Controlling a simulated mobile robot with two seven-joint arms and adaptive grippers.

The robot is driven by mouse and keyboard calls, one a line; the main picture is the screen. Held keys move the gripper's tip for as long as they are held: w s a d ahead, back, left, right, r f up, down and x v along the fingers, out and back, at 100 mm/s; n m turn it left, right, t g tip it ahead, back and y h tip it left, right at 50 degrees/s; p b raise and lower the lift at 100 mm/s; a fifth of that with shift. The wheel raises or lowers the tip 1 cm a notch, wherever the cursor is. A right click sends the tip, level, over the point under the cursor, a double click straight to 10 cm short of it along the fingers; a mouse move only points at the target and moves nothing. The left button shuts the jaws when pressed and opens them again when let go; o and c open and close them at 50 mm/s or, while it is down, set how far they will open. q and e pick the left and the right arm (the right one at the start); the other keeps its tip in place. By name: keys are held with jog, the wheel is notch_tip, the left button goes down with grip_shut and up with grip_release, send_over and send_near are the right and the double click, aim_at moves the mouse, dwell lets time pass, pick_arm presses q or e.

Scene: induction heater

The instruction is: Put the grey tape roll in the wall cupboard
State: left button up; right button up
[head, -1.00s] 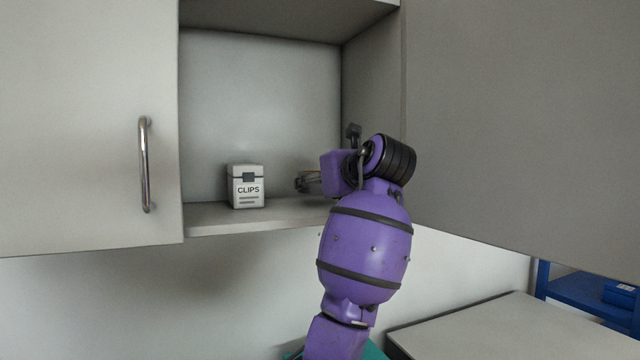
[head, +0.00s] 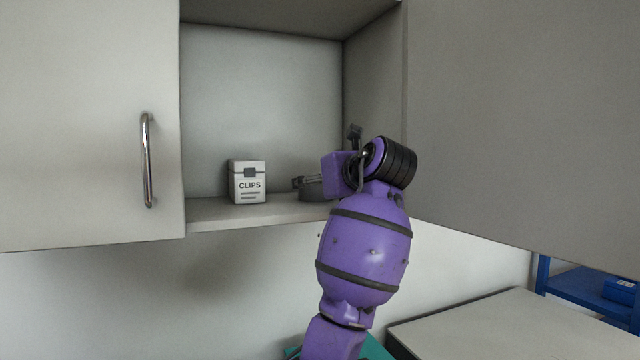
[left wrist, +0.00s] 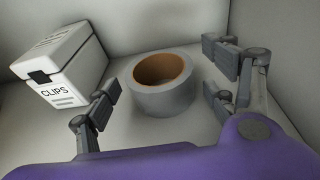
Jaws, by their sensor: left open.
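The grey tape roll (left wrist: 165,101), with a brown inner core, lies flat on the shelf floor of the open wall cupboard (head: 262,215). My left gripper (left wrist: 163,84) is open, with one finger on each side of the roll. Gaps show between the fingers and the roll. In the head view only part of the roll (head: 312,192) shows, beneath the left gripper (head: 304,182); my purple wrist hides the rest. My right gripper is in neither view.
A white CLIPS box (head: 247,182) stands on the shelf left of the roll, close to one finger in the left wrist view. The cupboard's side wall (head: 372,95) is close on the right. A handled door (head: 80,130) is at the left.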

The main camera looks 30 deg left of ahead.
pick_arm(q)
jog(key=shift+r, duration=0.2)
jog(key=v, duration=1.2)
jog(key=shift+r, duration=0.35)
jog(key=shift+f, duration=0.1)
